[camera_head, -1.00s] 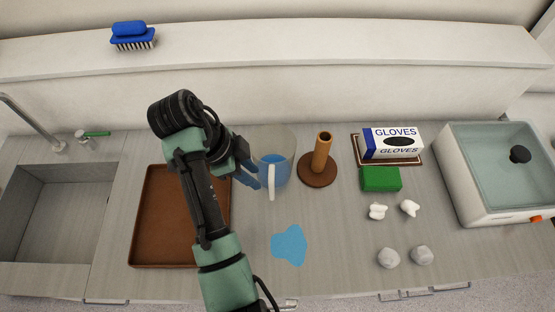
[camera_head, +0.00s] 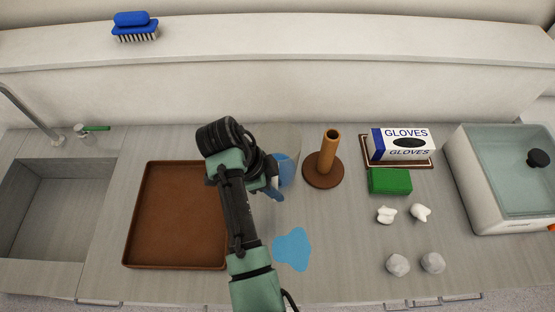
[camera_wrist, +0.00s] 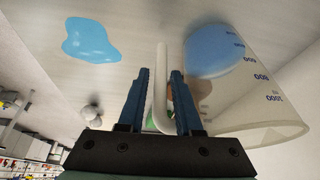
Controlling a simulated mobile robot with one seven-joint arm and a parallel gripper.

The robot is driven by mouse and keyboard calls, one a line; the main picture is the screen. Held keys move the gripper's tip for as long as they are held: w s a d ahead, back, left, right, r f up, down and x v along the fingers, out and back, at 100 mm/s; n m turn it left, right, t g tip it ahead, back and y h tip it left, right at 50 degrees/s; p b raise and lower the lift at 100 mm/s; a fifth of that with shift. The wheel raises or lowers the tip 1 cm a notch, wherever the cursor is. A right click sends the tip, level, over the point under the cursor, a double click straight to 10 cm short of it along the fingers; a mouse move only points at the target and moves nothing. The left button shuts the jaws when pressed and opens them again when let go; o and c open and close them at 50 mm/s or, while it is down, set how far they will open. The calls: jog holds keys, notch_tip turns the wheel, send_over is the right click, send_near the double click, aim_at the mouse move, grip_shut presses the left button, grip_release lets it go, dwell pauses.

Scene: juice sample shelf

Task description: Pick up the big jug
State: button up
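The big jug is a clear measuring jug with blue liquid. In the head view only part of the jug (camera_head: 287,170) shows, standing on the counter behind my arm. In the wrist view the jug (camera_wrist: 262,105) shows dark volume marks on its wall and a pale upright handle (camera_wrist: 161,100). My gripper (camera_wrist: 160,75) is open, with its two blue fingers on either side of the handle. Small gaps show between the fingers and the handle. In the head view my gripper (camera_head: 274,187) is beside the jug, mostly hidden by my wrist.
A brown tray (camera_head: 135,225) lies left of my arm, and a wooden post on a round base (camera_head: 322,178) stands close right of the jug. A blue puddle (camera_head: 292,250) is in front. A glove box (camera_head: 402,144), green block (camera_head: 390,181) and white lumps lie further right.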

grip_shut()
dwell(1.4)
